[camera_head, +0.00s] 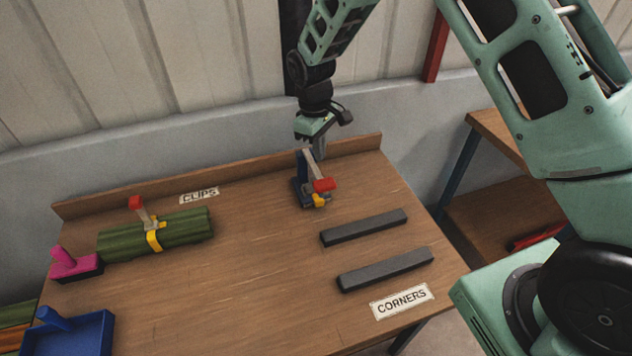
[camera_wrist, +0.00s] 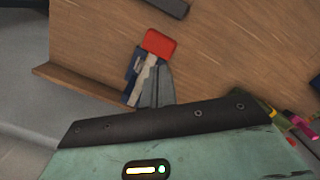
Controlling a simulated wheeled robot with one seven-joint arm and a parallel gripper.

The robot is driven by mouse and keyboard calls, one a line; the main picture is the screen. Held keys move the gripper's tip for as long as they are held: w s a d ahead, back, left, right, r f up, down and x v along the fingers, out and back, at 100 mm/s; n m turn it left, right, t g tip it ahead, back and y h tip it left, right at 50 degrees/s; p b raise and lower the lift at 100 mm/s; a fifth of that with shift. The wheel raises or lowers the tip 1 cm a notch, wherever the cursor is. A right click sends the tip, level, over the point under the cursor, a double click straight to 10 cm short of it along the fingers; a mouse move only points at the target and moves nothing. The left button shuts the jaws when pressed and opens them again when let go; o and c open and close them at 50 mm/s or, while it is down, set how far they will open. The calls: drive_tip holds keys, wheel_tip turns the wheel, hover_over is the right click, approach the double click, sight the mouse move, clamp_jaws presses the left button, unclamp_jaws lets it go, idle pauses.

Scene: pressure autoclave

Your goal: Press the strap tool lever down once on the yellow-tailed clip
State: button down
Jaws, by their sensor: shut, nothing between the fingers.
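A blue tool (camera_head: 301,190) with a pale lever and red grip (camera_head: 324,185) stands near the back edge of the bench. A small yellow piece (camera_head: 319,200) shows below the red grip. In the wrist view, the red grip (camera_wrist: 159,44) and pale lever lie just beyond my fingers. My gripper (camera_head: 319,153) is shut and empty, pointing down right behind the tool; I cannot tell whether it touches the lever. At the left, a yellow strap (camera_head: 154,238) goes around a green bundle (camera_head: 184,230), with a metal clip and a red-tipped lever (camera_head: 136,203) on top.
Two dark bars (camera_head: 364,227) lie at the right, by the CORNERS label (camera_head: 402,301). A pink-handled item (camera_head: 72,264) and a blue tray (camera_head: 104,335) are at the left. A low back rim (camera_head: 362,145) edges the bench. The bench middle is clear.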

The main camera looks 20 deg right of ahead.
sight(323, 181)
drive_tip(key=shift+f, duration=0.15)
drive_tip(key=shift+s+d+f+b, duration=0.15)
drive_tip(key=shift+f+b, duration=1.05)
drive_tip(key=shift+f, duration=0.5)
drive_tip(key=shift+s+d+f+b, duration=0.1)
drive_tip(key=shift+s+f+b, duration=0.05)
drive_tip(key=shift+f+b, duration=1.25)
drive_tip(key=shift+f+p, duration=0.2)
drive_tip(key=shift+p, duration=0.1)
